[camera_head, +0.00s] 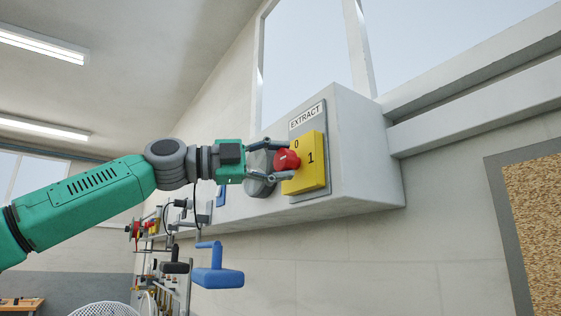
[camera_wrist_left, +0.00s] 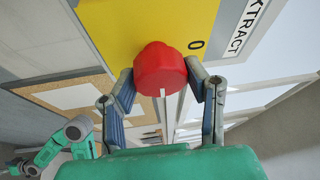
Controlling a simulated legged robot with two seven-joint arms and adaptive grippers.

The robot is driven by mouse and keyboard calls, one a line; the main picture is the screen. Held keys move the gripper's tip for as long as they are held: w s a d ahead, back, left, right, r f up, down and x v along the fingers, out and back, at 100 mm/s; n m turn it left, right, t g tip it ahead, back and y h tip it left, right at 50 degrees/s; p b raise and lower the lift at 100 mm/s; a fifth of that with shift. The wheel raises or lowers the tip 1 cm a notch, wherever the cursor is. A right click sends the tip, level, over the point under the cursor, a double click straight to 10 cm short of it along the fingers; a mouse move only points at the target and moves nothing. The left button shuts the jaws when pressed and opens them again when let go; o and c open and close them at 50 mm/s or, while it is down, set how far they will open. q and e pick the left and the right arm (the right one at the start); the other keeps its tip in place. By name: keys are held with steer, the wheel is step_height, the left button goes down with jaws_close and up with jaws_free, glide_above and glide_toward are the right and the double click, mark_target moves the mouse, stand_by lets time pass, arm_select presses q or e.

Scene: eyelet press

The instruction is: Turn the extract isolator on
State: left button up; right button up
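The extract isolator is a yellow plate (camera_head: 313,170) with a red knob (camera_head: 287,159), on a grey backing under an EXTRACT label (camera_head: 305,115). A 0 is printed above the knob and a 1 to its right. My left gripper (camera_head: 285,160) reaches in from the left with one finger above the knob and one below. In the left wrist view the fingers flank the red knob (camera_wrist_left: 160,68) and their tips appear to touch its sides. A white mark shows on the knob's lower part there; its pointing is hard to read.
The isolator sits on a white wall box (camera_head: 360,150) below a window. A blue-handled thing (camera_head: 218,278) hangs lower left, with other wall equipment behind it. A cork board (camera_head: 535,215) is at the right. The space in front of the box's right side is clear.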

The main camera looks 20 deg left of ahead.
arm_select(q)
steer(key=o, duration=0.3)
steer(key=shift+w+f, duration=0.15)
steer(key=shift+w, duration=0.2)
steer(key=shift+s+a, duration=0.2)
steer(key=v, duration=1.1)
steer(key=shift+w+a+f, duration=0.1)
steer(key=shift+a+f, duration=0.1)
steer(key=shift+a, duration=0.2)
steer(key=shift+d, duration=0.1)
steer(key=shift+d, duration=0.15)
